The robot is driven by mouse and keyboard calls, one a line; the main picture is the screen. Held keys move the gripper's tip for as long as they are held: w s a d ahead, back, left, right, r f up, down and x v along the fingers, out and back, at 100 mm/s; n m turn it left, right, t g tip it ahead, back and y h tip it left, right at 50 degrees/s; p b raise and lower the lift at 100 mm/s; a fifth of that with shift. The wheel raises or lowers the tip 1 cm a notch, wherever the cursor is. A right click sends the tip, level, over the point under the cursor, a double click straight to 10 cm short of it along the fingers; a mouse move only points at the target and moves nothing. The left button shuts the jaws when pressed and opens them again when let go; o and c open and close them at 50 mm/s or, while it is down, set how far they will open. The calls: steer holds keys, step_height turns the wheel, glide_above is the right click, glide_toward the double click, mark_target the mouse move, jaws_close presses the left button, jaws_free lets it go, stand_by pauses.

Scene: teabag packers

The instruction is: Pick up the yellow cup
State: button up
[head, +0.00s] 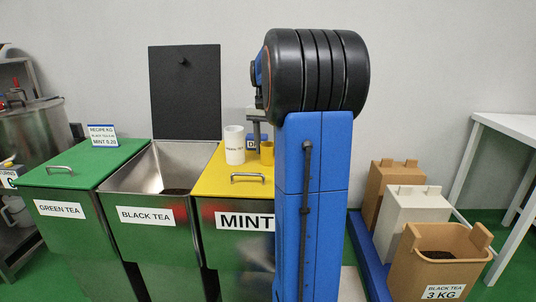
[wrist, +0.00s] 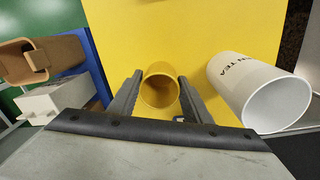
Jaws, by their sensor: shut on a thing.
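The yellow cup (wrist: 160,91) sits between the two fingers of my gripper (wrist: 158,95) in the wrist view, and the fingers are shut on it. Its open mouth faces the wrist camera. In the head view the yellow cup (head: 267,153) shows beside my blue arm, at the yellow lid of the mint bin (head: 215,183). My gripper is mostly hidden behind my arm there. I cannot tell whether the cup touches the lid.
A white cup (head: 235,146) with lettering stands on the yellow lid, beside the yellow cup. The black tea bin (head: 146,216) is open, its dark lid (head: 186,95) upright. The green tea bin (head: 60,210) is closed. Boxes, including a brown one (head: 437,270), stand at right.

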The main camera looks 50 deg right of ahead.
step_height(320, 180, up, 10)
stand_by(0.6)
stand_by(0.4)
